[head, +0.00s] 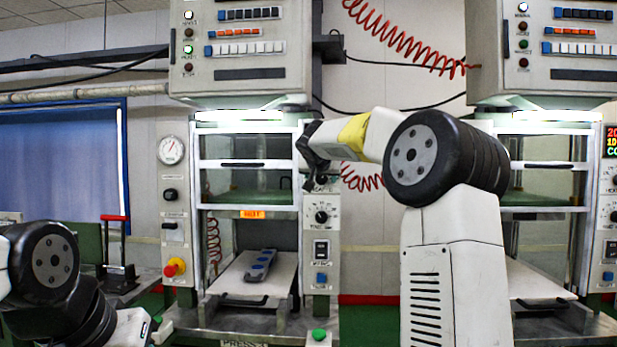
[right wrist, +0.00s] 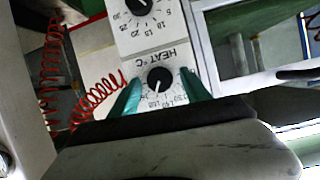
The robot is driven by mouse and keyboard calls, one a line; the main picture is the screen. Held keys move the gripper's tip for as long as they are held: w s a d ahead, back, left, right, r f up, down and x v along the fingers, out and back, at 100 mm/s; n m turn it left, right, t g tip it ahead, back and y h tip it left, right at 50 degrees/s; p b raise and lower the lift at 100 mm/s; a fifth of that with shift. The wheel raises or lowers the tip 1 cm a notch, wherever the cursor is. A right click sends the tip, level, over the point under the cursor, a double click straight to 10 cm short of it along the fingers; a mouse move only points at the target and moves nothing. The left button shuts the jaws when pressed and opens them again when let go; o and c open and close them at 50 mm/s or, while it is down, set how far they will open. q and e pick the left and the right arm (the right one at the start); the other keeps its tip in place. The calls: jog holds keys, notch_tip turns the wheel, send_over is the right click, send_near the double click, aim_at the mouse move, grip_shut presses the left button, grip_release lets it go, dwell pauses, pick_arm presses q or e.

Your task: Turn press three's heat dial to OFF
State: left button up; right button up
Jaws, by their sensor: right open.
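Press three (head: 243,343) is the left press in the head view, with its name plate at the bottom. Its heat dial (right wrist: 160,79) is a round black knob under the HEAT °C label in the right wrist view, which shows the panel upside down. The white mark on the knob points toward the picture's lower left, and part of the scale is hidden. My right gripper (right wrist: 161,76) is open, its two teal fingers on either side of the knob; contact cannot be told. In the head view my right gripper (head: 307,160) covers the dial.
The time dial (head: 322,215) sits below on the same panel, with a switch (head: 321,249) and blue button (head: 321,278) lower. A red coiled hose (head: 362,177) hangs close to the right of the panel. A mould (head: 260,264) lies on the press's lower plate.

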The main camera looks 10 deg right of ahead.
grip_shut()
